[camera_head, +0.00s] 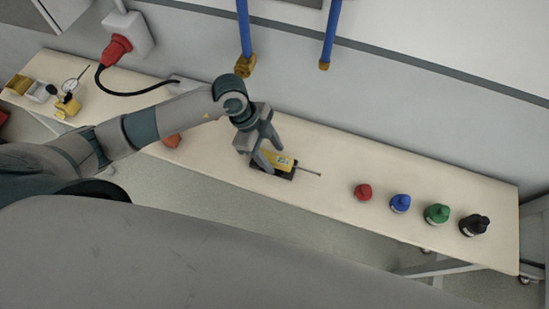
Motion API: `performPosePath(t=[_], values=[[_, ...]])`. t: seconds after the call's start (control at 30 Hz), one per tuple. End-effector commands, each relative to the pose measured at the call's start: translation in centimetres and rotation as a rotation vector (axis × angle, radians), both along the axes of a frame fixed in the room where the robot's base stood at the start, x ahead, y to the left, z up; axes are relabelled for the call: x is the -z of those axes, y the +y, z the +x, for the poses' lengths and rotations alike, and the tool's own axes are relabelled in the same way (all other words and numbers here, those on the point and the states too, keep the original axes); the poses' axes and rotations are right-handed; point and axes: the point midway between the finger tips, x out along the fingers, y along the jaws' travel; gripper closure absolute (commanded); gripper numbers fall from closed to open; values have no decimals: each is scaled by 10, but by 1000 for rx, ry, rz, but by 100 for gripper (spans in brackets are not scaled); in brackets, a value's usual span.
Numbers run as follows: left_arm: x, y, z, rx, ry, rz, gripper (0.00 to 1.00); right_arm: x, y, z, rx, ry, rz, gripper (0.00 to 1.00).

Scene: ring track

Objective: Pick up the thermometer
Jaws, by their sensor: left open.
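The thermometer (279,161) is a yellow device with a thin grey probe pointing right. It sits in or on a small black holder (288,175) on the long wooden table. My left gripper (266,158) is open and points down right at the thermometer, its fingers near the left end of the yellow body. One finger hides part of that end. I cannot tell whether the fingers touch it. My right gripper is not in view.
Red (363,191), blue (400,203), green (437,214) and black (474,225) bottles stand on the table (330,205) to the right. An orange object (172,141) lies left of the gripper. A red plug (115,49) with black cable and blue pipes (330,35) are along the wall.

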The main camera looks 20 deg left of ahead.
Motion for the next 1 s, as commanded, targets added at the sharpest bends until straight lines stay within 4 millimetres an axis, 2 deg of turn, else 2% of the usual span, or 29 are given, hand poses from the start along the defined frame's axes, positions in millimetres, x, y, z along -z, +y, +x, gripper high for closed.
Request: performPosePath(t=[0.8, 0.87, 1.0], values=[[5, 0, 0, 0, 0, 0, 50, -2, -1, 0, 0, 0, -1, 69], [5, 0, 0, 0, 0, 0, 62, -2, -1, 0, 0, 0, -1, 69], [5, 0, 0, 0, 0, 0, 95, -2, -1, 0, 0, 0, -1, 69]])
